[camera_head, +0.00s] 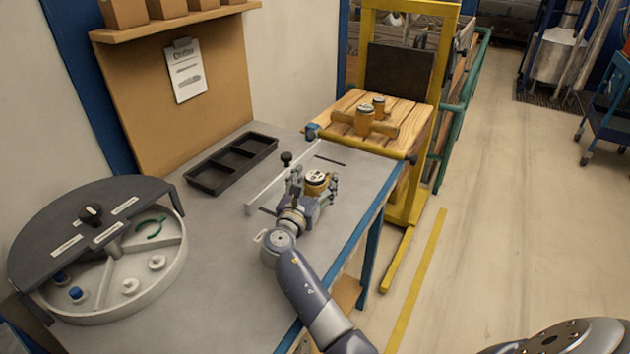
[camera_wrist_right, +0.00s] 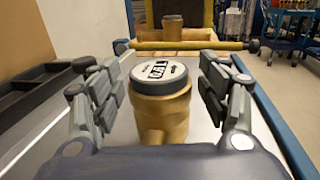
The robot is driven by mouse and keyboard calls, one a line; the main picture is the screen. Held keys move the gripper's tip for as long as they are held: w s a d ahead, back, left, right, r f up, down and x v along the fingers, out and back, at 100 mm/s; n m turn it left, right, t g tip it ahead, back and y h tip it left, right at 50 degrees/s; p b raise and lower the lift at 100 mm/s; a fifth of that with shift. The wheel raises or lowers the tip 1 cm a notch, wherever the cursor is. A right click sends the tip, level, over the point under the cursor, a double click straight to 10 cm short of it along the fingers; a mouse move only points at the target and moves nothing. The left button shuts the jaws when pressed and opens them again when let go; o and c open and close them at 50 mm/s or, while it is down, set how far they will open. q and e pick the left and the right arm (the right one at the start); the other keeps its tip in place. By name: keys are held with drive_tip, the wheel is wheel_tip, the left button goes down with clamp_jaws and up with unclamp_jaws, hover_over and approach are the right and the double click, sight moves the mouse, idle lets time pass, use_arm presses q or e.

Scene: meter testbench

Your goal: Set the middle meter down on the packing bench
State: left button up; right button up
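A brass meter (camera_head: 316,186) with a white-and-black dial lid stands upright over the grey bench top (camera_head: 235,225). My right gripper (camera_head: 315,177) has its fingers on both sides of it. In the right wrist view the meter (camera_wrist_right: 160,88) is between the spread fingers, with a narrow gap on each side. Its base is hidden, so I cannot tell whether it touches the bench. My left gripper is not in view.
A black compartment tray (camera_head: 192,178) lies at the back of the grey bench. A round sorting bin (camera_head: 172,262) with a dark half lid fills the left end. A clear strip (camera_head: 262,196) stands behind my gripper. A yellow frame (camera_head: 447,50) rises around the wooden table.

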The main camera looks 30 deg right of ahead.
drive_tip(key=shift+r, duration=0.2)
drive_tip(key=p+v, duration=0.4)
drive_tip(key=v, duration=0.6)
drive_tip(key=shift+s+a, duration=0.1)
drive_tip(key=shift+a, duration=0.1)
drive_tip(key=shift+v, duration=0.8)
